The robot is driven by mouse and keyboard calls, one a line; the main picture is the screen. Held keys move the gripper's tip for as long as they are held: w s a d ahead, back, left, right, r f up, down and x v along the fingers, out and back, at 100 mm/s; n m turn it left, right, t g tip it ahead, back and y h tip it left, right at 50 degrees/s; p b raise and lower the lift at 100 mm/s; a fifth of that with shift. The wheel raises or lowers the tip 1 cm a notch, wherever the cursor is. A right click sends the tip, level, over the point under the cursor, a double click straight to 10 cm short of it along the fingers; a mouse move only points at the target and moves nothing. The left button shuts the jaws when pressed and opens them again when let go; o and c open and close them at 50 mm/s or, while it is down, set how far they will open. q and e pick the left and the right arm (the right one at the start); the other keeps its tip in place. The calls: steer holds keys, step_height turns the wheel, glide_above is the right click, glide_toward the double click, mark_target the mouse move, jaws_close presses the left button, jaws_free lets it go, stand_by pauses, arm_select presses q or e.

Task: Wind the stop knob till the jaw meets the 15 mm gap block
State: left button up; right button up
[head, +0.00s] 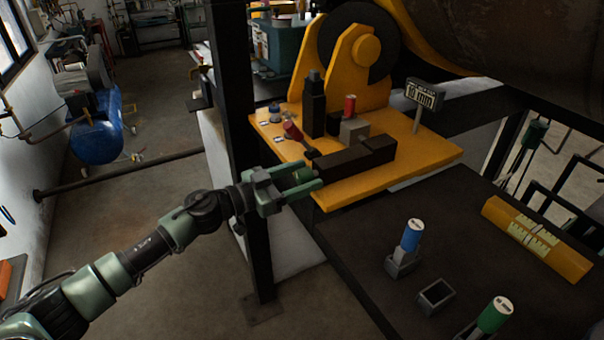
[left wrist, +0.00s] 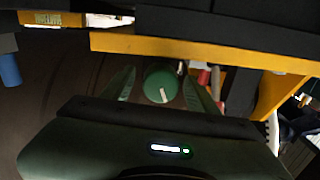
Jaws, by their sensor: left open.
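The green stop knob (head: 303,175) sits at the left end of a dark slide (head: 340,163) on the yellow plate. My left gripper (head: 307,185) is open, its fingers on either side of the knob. The left wrist view shows the round knob face (left wrist: 162,84) with a white mark, between the fingertips (left wrist: 163,92); I cannot tell whether they touch it. A grey block with a red grip (head: 350,105) stands behind the slide; I take it as the gap block. The gap between jaw and block cannot be made out. My right gripper is not in view.
A small sign (head: 425,95) in mm stands on the yellow plate (head: 425,160); its number is unclear. A red-handled lever (head: 293,131) is near the knob. The dark table (head: 370,240) holds blue-grip (head: 411,235) and green-grip (head: 494,315) blocks and an empty holder (head: 435,296). A black post (head: 240,120) stands beside my arm.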

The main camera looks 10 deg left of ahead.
arm_select(q)
steer(key=shift+c, duration=0.2)
jaws_close()
steer(key=shift+m, duration=2.2)
steer(key=shift+o, duration=0.2)
jaws_free()
steer(key=shift+s+a+f, duration=0.1)
steer(key=b+v, duration=0.3)
steer(key=v, duration=0.4)
steer(key=shift+s+a, duration=0.2)
